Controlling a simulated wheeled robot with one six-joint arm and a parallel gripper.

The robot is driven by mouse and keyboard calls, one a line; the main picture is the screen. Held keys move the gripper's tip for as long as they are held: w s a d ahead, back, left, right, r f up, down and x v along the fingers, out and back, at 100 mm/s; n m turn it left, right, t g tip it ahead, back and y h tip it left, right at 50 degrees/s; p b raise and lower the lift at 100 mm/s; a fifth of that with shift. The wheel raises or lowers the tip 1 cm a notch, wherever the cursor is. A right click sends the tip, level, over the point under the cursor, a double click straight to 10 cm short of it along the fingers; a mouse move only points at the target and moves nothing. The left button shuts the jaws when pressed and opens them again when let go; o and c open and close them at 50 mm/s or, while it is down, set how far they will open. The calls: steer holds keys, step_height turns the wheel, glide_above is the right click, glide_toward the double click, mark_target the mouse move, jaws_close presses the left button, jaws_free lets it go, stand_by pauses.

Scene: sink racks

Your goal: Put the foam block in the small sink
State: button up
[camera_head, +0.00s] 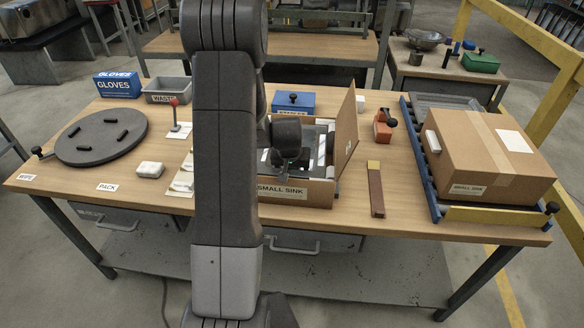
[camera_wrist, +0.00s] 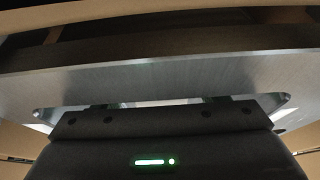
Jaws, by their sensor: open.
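In the wrist view a broad steel surface (camera_wrist: 170,75) lies close in front of my gripper. White foam-like pieces (camera_head: 183,181) lie left of the box, partly behind my arm. A pale block (camera_head: 150,169) lies further left. I cannot tell which is the foam block.
A round dark turntable (camera_head: 88,147) is at the left. A taped carton (camera_head: 480,150) sits on a roller stand at the right. The box's right flap (camera_head: 346,130) stands up. A brown bar (camera_head: 376,190) and an orange tool (camera_head: 382,128) lie to its right.

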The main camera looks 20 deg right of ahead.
steer(key=v, duration=1.2)
